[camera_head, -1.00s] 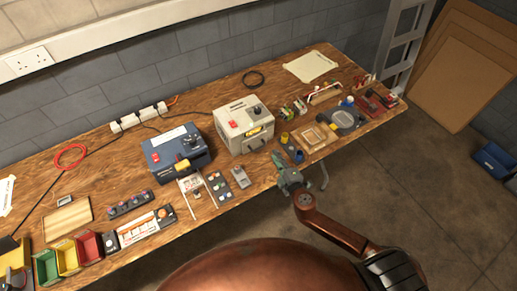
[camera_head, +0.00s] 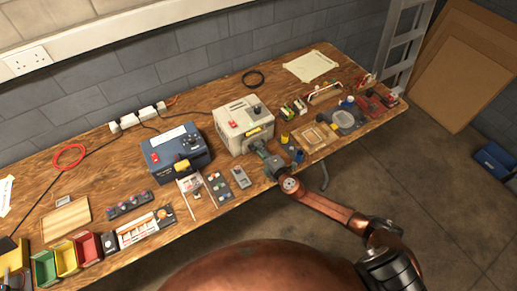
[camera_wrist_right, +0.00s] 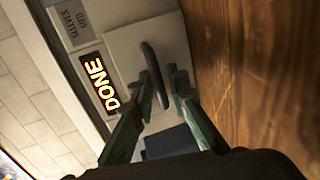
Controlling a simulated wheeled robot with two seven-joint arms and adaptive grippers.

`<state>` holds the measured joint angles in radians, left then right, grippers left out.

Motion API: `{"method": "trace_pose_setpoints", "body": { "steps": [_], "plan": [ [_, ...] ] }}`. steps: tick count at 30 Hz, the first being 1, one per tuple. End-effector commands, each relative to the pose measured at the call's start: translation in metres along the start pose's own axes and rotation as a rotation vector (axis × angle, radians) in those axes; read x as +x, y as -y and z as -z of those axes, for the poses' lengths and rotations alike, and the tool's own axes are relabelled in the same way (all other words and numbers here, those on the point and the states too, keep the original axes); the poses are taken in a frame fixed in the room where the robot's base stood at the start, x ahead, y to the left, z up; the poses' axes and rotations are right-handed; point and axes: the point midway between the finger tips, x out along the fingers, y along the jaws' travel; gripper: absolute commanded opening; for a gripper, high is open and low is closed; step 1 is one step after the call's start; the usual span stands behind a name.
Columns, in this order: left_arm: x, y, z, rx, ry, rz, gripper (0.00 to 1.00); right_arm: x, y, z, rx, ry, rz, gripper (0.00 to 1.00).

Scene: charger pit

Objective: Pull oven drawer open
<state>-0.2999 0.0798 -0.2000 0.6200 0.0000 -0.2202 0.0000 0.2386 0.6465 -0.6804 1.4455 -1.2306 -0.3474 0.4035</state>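The oven (camera_head: 236,114) is a cream box with a red switch and a dark knob, standing near the middle of the bench. In the right wrist view its pale drawer front (camera_wrist_right: 121,43) carries a dark bar handle (camera_wrist_right: 149,58), beside a lit "DONE" display (camera_wrist_right: 98,83). The drawer looks shut. My right gripper (camera_head: 262,152) is at the oven's front. In the wrist view its green fingers (camera_wrist_right: 160,82) are apart, one on each side of the handle; I cannot tell whether they touch it. My left gripper is out of view.
A blue box unit (camera_head: 172,146) stands left of the oven. A small grey device (camera_head: 240,178) and blue and yellow cups (camera_head: 291,147) lie close to my right gripper. The wooden bench top (camera_wrist_right: 245,65) is close beside the fingers. Open floor lies in front of the bench.

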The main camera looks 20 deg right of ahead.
Motion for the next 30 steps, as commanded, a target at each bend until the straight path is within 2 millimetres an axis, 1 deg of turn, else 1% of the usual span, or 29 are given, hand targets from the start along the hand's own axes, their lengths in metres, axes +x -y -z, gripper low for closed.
{"method": "trace_pose_setpoints", "body": {
  "steps": [5,12,30],
  "plan": [
    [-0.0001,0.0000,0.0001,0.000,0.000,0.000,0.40,0.0000,-0.0003,0.0001,0.000,0.000,0.000,0.15],
    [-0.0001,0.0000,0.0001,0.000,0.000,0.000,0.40,-0.0002,-0.0003,-0.0001,0.000,0.000,0.000,0.00],
    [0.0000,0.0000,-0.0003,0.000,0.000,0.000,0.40,-0.0011,0.0007,0.0010,0.000,-0.002,0.001,0.00]
  ]
}}
